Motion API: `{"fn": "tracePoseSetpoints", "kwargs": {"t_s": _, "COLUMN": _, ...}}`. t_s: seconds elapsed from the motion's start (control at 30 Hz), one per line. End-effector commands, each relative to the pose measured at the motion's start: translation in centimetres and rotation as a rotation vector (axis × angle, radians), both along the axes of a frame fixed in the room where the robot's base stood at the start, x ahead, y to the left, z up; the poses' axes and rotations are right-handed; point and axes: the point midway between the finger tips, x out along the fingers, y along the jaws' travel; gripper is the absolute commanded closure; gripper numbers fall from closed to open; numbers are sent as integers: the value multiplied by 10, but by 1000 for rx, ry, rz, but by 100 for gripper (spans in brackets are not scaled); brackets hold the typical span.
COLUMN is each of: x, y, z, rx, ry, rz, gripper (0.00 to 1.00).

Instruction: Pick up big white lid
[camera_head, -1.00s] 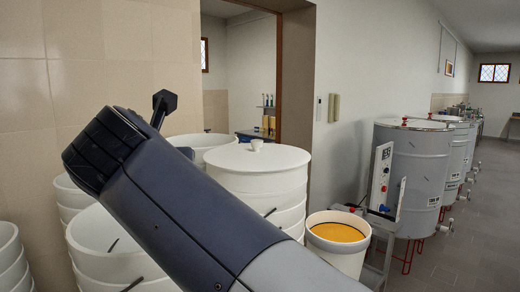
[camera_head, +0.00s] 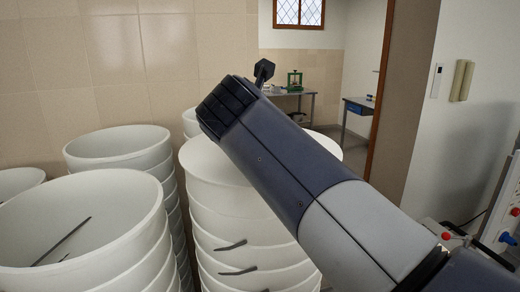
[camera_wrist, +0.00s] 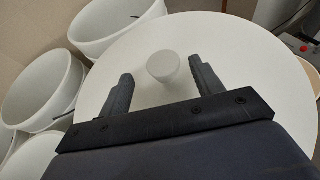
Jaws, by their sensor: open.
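The big white lid (camera_wrist: 140,60) lies flat on a stack of white buckets and fills much of the wrist view, with a small round white knob (camera_wrist: 163,66) at its middle. In the head view the lid (camera_head: 205,160) shows on top of the stack, partly hidden by my arm, and its knob is hidden. My gripper (camera_wrist: 159,75) is open and empty above the lid. In the wrist view its two dark fingers stand on either side of the knob, with gaps on both sides. I cannot tell how far above the lid the fingertips are.
Open stacks of white buckets (camera_head: 85,225) stand left of the lid, close to it. A grey-white machine panel with red and blue knobs (camera_head: 505,228) is at the right. A doorway behind shows a table (camera_head: 290,94). A tiled wall (camera_head: 110,60) closes the left rear.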

Motion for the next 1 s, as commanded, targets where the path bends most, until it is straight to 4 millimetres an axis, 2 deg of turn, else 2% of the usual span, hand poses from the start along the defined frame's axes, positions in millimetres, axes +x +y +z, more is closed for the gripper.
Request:
{"fn": "tracePoseSetpoints", "kwargs": {"t_s": 0.17, "x": 2, "y": -1, "z": 0, "rx": 0, "ry": 1, "rz": -1, "gripper": 38}}
{"fn": "tracePoseSetpoints", "kwargs": {"t_s": 0.53, "x": 44, "y": -13, "z": -18, "rx": 0, "ry": 2, "rz": -2, "gripper": 38}}
{"fn": "tracePoseSetpoints", "kwargs": {"t_s": 0.8, "x": 46, "y": -13, "z": -20, "rx": 0, "ry": 0, "rz": 1, "gripper": 38}}
{"fn": "tracePoseSetpoints", "kwargs": {"t_s": 1.0, "x": 46, "y": -13, "z": -20, "rx": 0, "ry": 0, "rz": 0, "gripper": 53}}
